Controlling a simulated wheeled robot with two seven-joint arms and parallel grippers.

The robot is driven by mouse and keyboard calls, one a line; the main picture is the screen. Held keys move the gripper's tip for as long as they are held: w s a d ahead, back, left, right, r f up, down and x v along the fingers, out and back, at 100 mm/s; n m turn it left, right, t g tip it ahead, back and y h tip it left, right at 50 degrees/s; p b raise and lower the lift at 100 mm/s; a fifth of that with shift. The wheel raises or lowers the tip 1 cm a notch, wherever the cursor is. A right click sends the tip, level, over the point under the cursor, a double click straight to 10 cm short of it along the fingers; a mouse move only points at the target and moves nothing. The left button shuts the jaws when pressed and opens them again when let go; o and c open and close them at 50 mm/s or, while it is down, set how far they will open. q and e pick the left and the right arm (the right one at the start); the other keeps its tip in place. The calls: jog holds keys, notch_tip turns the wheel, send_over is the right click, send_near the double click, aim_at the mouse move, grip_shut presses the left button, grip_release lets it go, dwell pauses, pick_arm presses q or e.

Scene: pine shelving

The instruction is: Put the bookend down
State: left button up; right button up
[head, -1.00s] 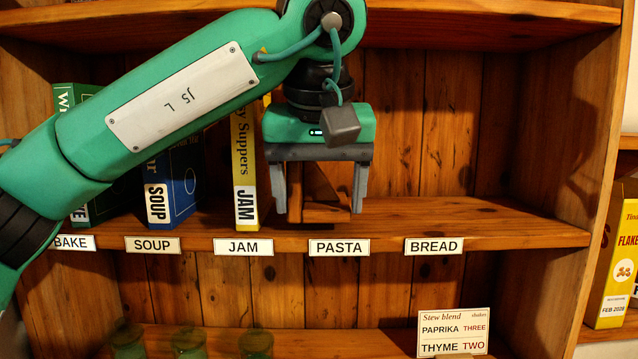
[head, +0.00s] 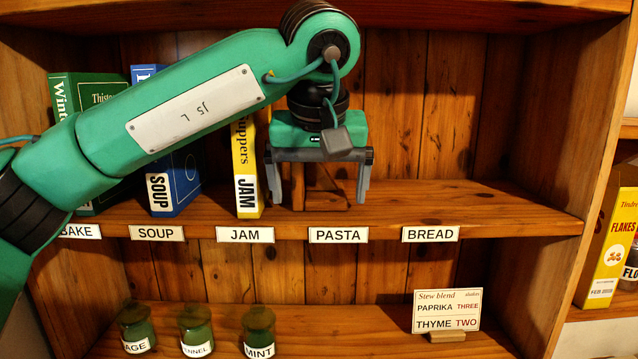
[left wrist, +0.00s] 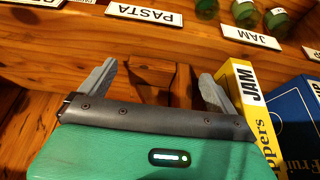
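The wooden bookend (head: 298,188) stands on the middle shelf above the PASTA label (head: 338,235), to the right of the yellow JAM book (head: 245,180). Its brown wood blends with the shelf. My left gripper (head: 318,192) is open, with one finger on each side of the bookend and gaps visible beside it. The left finger is between the yellow book and the bookend. In the left wrist view the bookend (left wrist: 182,85) also shows between the spread fingers (left wrist: 155,90), partly hidden by the gripper body. My right gripper is not in view.
A blue SOUP book (head: 172,185) and a green book (head: 100,90) stand farther left, partly behind my arm. The shelf above BREAD (head: 430,234) is clear. Below stand several green jars (head: 197,330) and a stew blend card (head: 447,310).

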pick_arm(q)
jog(key=shift+s+r, duration=0.1)
jog(key=shift+s+r+b, duration=0.15)
jog(key=shift+r+b, duration=0.2)
jog(key=shift+r, duration=0.2)
jog(key=b+v, duration=0.1)
jog(key=v, duration=0.2)
jog(key=shift+r+b, duration=0.1)
jog(key=shift+b, duration=0.2)
jog(key=s+b, duration=0.4)
jog(key=s, duration=0.8)
jog(key=shift+s+r, duration=0.2)
jog(key=shift+r, duration=0.15)
